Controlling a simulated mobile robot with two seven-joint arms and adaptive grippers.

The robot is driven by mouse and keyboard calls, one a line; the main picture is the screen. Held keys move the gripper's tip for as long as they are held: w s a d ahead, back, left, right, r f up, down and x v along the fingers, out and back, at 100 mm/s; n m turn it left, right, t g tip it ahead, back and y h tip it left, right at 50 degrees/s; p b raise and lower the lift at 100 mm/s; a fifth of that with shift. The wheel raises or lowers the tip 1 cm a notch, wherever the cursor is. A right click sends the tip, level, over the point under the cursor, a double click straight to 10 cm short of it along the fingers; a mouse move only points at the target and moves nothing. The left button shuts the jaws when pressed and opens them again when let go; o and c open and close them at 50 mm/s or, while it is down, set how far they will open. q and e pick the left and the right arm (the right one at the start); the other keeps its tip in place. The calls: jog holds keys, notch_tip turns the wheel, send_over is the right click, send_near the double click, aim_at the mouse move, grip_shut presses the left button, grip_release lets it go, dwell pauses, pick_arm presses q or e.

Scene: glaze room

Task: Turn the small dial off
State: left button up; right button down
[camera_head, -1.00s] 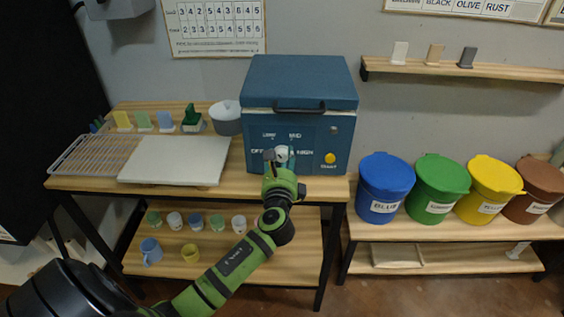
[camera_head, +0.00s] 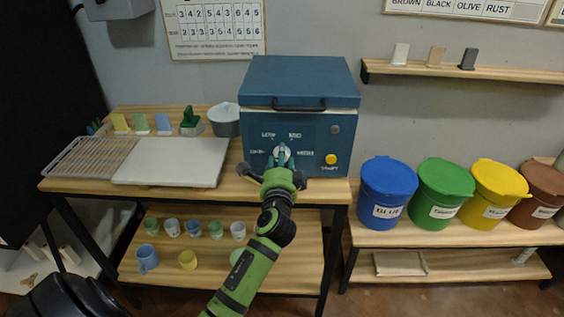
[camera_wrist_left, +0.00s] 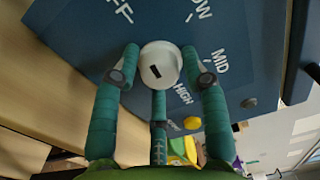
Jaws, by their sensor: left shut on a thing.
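The small dial is a white round knob (camera_wrist_left: 160,63) on the front of the blue kiln-like box (camera_head: 300,85). It also shows in the head view (camera_head: 281,151), partly hidden by my fingers. Labels OFF, LOW, MID and HIGH stand around it. A short dark mark is on its face; I cannot tell which label it points to. My left gripper (camera_head: 281,158) is in front of the dial, its teal fingers (camera_wrist_left: 160,70) shut on it from both sides, with a third finger below. My right gripper is not in view.
A yellow button (camera_head: 331,159) is on the same panel, right of the dial. A handle (camera_head: 300,106) juts out above. A white slab (camera_head: 172,162) and grey pot (camera_head: 225,119) stand left on the bench. Several coloured buckets, including a blue one (camera_head: 387,190), stand right.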

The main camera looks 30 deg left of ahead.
pick_arm(q)
jog(key=shift+a+r+n, duration=0.25)
jog(key=shift+r+n, duration=0.05)
jog(key=shift+n, duration=0.2)
jog(key=o, duration=1)
jog(key=shift+s+f, duration=0.1)
jog(key=shift+f, duration=0.05)
jog(key=shift+d+f, duration=0.1)
jog(key=shift+s+d, duration=0.15)
jog(key=shift+s, duration=0.05)
jog(key=v, duration=1.1)
jog(key=shift+s, duration=0.2)
